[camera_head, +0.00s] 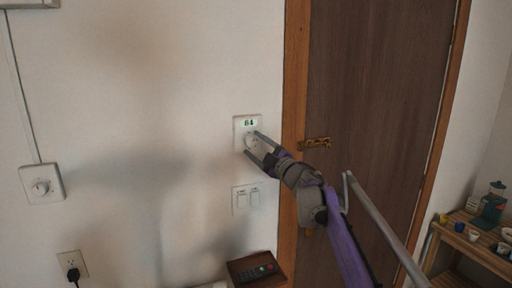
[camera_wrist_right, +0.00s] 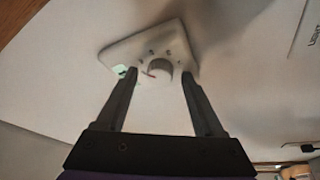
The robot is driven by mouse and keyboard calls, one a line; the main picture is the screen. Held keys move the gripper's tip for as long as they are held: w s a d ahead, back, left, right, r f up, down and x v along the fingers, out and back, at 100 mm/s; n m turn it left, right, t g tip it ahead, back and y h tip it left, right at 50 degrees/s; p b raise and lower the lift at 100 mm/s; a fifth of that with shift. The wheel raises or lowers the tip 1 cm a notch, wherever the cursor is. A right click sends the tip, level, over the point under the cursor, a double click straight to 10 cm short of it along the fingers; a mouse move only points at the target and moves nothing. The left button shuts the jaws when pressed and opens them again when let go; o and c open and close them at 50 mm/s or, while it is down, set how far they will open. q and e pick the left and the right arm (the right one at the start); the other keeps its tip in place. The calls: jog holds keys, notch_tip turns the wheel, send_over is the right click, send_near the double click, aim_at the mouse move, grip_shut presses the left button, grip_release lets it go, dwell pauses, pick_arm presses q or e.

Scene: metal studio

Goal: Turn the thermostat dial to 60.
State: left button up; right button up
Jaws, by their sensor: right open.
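The thermostat (camera_head: 239,120) is a white square plate on the wall, left of the door frame. Its small green display (camera_head: 250,123) seems to read 64, though the digits are tiny. My right gripper (camera_head: 252,143) is open at the lower part of the plate and partly covers the dial. In the right wrist view, the round dial (camera_wrist_right: 160,69) with a red mark lies between the two open fingertips (camera_wrist_right: 160,74). There is a gap on each side of it in that picture; I cannot tell how far the tips are from the wall. My left gripper is out of view.
A double light switch (camera_head: 246,198) is below the thermostat. Another dial plate (camera_head: 42,182) and an outlet (camera_head: 71,265) are to the left. A brown tray (camera_head: 238,264) holds a remote. The door handle (camera_head: 315,143) sticks out to the right of my gripper.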

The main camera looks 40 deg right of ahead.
jog(key=shift+s+f, duration=0.15)
jog(key=shift+s, duration=0.15)
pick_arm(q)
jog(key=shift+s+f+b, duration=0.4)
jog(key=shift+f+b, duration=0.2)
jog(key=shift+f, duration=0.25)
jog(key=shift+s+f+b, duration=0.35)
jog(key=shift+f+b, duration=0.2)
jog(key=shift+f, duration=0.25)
pick_arm(e)
jog(key=v, duration=1)
jog(key=shift+s, duration=0.1)
